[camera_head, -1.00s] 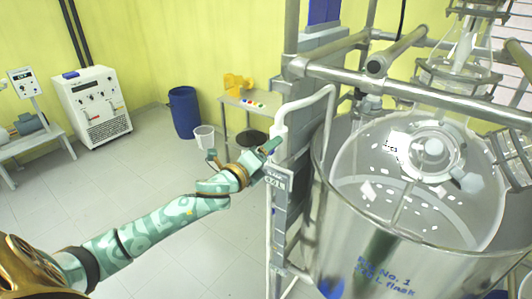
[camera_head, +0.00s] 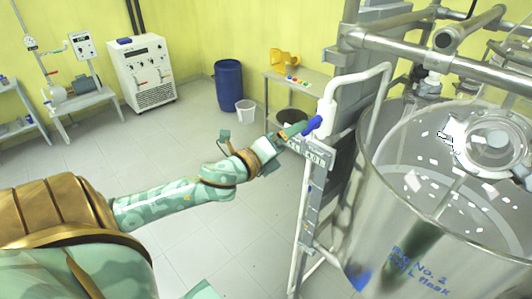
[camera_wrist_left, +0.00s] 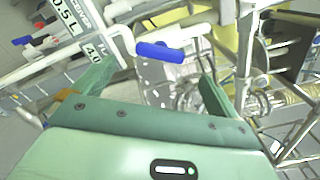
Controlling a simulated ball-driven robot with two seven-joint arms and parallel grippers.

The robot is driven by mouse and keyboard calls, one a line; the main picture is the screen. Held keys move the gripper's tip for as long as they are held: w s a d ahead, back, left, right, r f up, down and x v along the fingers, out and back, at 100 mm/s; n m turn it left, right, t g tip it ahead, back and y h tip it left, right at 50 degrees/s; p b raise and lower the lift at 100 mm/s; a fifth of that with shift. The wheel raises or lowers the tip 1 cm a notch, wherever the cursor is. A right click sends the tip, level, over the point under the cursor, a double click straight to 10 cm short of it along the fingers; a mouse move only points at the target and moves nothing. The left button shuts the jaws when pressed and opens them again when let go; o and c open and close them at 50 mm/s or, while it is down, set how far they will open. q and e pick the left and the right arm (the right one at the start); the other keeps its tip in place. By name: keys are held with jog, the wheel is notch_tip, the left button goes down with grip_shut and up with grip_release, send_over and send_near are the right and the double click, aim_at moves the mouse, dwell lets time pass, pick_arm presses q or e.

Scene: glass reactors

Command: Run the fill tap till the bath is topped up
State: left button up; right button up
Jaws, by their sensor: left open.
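The fill tap has a blue handle (camera_head: 312,124) on a white bent pipe (camera_head: 362,78). In the left wrist view the blue handle (camera_wrist_left: 160,52) lies just beyond my fingertips, roughly across the space between them. My left gripper (camera_head: 296,130) is open and empty close to the left of the handle; its two green fingers (camera_wrist_left: 158,72) stand wide apart. I cannot tell whether a finger touches the handle. The bath, a large clear round vessel (camera_head: 385,215) with blue lettering, stands right of the pipe. Its liquid level is not clear. My right gripper is out of view.
A label plate (camera_head: 309,153) sits just below the tap. Metal frame bars (camera_head: 400,40) cross above the vessel. A blue barrel (camera_head: 228,85), a white bin (camera_head: 245,112) and a small table (camera_head: 300,76) stand behind. The floor left of the pipe is open.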

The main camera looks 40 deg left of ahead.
pick_arm(q)
jog(key=s+b, duration=0.1)
jog(key=s, duration=0.6)
jog(key=shift+a, duration=0.25)
dwell(7.0)
